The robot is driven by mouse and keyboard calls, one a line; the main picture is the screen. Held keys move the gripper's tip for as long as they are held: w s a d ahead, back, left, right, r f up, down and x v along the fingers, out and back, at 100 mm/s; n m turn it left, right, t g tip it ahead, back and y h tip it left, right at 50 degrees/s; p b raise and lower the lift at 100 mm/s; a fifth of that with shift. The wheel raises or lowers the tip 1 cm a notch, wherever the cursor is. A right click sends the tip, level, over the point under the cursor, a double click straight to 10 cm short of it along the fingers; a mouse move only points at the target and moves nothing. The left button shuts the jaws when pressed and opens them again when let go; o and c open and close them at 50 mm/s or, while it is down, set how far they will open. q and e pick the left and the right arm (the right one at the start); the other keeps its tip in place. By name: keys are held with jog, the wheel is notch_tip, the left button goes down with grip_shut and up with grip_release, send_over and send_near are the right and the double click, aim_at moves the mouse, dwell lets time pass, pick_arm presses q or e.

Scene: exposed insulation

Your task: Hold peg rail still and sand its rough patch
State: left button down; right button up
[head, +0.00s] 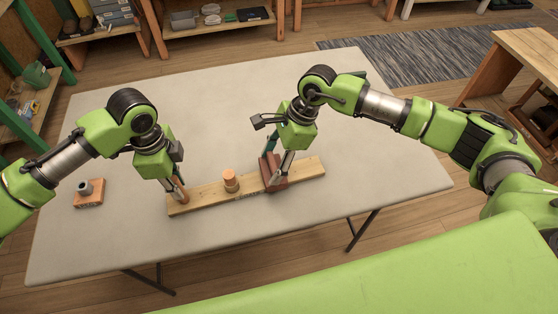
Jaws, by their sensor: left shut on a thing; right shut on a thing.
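The peg rail (207,196) is a light wooden board lying flat across the near part of the table. A round orange-topped peg (231,181) stands upright near its middle. My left gripper (182,194) is down at the rail's left end, shut around what looks like another peg there; its fingers hide part of it. My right gripper (273,180) is shut on a reddish-brown sanding block (278,186), which sits on the rail right of the middle peg. A small darker marking shows on the rail just left of the block; any rough patch under the block is hidden.
The grey-topped table (370,150) is mostly clear. Shelves with goods stand behind and left, a wooden bench (525,55) at the right, and a striped rug (400,60) beyond the table.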

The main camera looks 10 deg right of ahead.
pick_arm(q)
jog(key=shift+s+f, duration=0.2)
jog(key=shift+f, duration=0.1)
pick_arm(e)
jog(key=shift+w+r, duration=0.1)
jog(key=shift+r, duration=3.6)
pick_arm(q)
jog(key=c, duration=1.8)
grip_release()
jog(key=shift+w, duration=0.1)
jog(key=shift+w+r, duration=0.1)
jog(key=shift+w, duration=0.05)
pick_arm(e)
jog(key=shift+w, duration=0.1)
pick_arm(q)
jog(key=shift+r, duration=0.1)
notch_tip(320, 180, up, 12)
jog(key=shift+f, duration=0.1)
pick_arm(e)
jog(key=shift+f, duration=0.1)
